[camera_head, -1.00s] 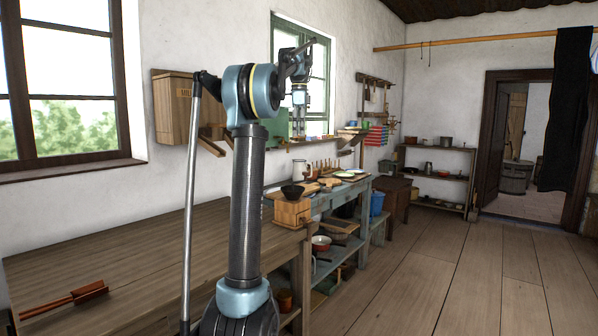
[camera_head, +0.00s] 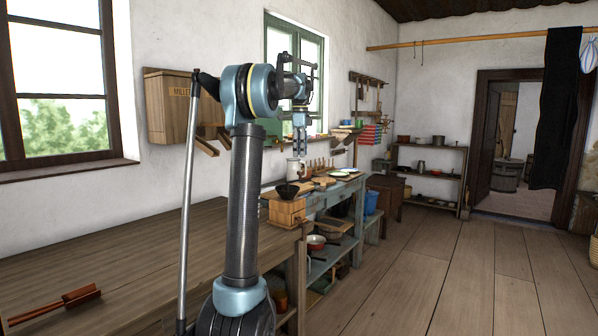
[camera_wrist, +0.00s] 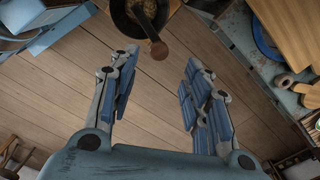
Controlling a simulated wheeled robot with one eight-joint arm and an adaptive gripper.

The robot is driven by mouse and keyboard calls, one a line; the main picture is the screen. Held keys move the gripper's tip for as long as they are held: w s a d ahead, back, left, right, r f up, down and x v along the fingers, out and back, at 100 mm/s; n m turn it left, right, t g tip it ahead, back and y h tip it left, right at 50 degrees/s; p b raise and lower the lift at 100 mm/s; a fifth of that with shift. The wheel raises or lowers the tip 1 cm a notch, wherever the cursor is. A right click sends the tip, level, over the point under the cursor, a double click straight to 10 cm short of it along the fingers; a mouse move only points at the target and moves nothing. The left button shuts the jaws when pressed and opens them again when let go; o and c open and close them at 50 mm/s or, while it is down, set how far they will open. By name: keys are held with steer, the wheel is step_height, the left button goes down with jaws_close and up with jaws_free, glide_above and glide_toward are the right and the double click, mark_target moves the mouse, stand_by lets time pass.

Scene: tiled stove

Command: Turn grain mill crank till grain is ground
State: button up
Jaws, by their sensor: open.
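The grain mill (camera_head: 286,212) is a light wooden box with a dark bowl on top, standing at the near end of the blue-grey bench beyond the long wooden table. In the wrist view its dark bowl (camera_wrist: 119,14) shows at the top edge with grain inside. The crank's arm and round brown knob (camera_wrist: 159,50) reach out from the bowl towards my gripper. My gripper (camera_wrist: 160,66) is open and empty, pointing down, with the knob appearing between its fingertips but apart from them. In the head view my gripper (camera_head: 299,145) hangs above the bench. The mill's lower part is hidden in the wrist view.
The long wooden table (camera_head: 150,270) has a reddish-brown wooden tool (camera_head: 75,297) on it. Boards and dishes crowd the blue-grey bench (camera_head: 345,190) behind the mill. A wooden wall box (camera_head: 168,105) hangs at left. The plank floor (camera_head: 430,270) at right is clear.

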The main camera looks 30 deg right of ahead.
step_height(320, 180, down, 8)
steer(key=shift+r, duration=0.1)
stand_by(0.4)
jaws_close()
